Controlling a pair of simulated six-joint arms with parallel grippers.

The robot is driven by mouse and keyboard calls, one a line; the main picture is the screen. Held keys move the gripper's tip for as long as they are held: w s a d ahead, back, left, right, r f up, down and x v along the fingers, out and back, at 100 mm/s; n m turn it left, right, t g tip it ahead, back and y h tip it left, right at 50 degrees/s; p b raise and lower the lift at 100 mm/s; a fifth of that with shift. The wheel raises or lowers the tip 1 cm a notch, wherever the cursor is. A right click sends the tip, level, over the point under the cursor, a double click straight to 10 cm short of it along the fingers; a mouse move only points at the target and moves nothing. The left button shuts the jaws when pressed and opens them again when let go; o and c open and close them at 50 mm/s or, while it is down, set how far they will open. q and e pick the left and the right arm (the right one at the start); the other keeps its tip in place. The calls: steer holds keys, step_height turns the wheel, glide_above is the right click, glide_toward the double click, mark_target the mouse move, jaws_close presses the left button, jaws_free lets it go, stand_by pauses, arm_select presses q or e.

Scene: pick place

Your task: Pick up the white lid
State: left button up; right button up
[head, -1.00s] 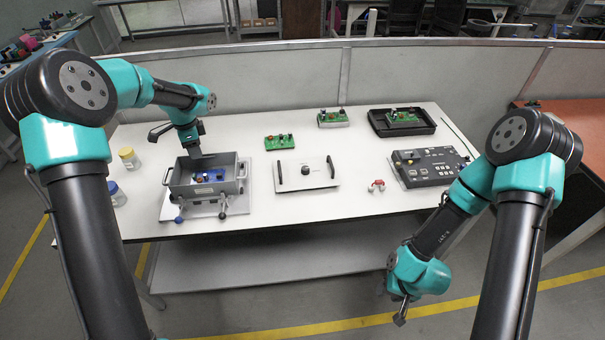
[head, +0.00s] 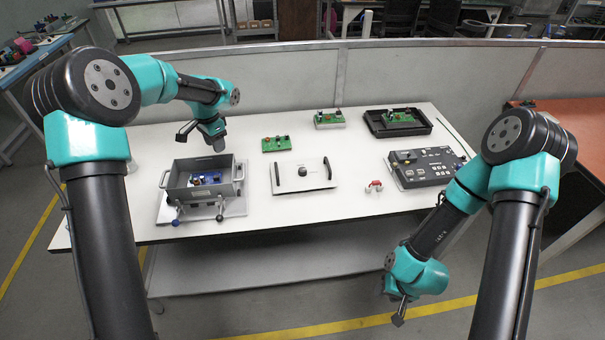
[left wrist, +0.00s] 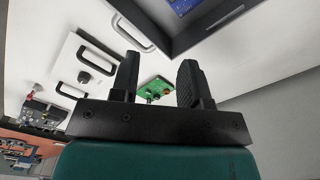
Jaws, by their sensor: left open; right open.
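The white lid (head: 304,184) is a flat white plate with a black knob in its middle and two black bar handles at its left and right ends. It lies on the white table. In the left wrist view the lid (left wrist: 70,62) is at the left. My left gripper (head: 217,148) is in the air behind the grey box, left of the lid and apart from it. Its fingers (left wrist: 158,82) stand apart with nothing between them. My right gripper (head: 399,318) hangs low in front of the table's front edge, open and far from the lid.
A grey box (head: 187,197) with blue parts inside stands on a plate left of the lid. Green circuit boards (head: 276,144) (head: 330,119) are behind it. A black tray (head: 380,123), a black control box (head: 432,176) and a small red-and-white part (head: 374,186) are to the right.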

mark_target(276, 169)
arm_select(q)
steer(key=w+d+r+n, duration=0.1)
steer(key=d+n, duration=0.4)
steer(key=d, duration=0.4)
steer(key=w+d+r+n, duration=0.1)
steer(key=d+r+n, duration=0.1)
steer(key=d+n, duration=0.3)
steer(key=d, duration=0.4)
steer(key=shift+w+d+r+n, duration=0.2)
steer(key=shift+d+r+n, duration=0.05)
steer(key=shift+d+n, duration=0.15)
steer(key=shift+f, duration=0.1)
step_height(276, 169, down, 12)
steer(key=shift+f, duration=0.1)
steer(key=f, duration=0.5)
steer(key=shift+w+a, duration=0.15)
steer(key=shift+a, duration=0.05)
steer(key=shift+c, duration=0.3)
jaws_close()
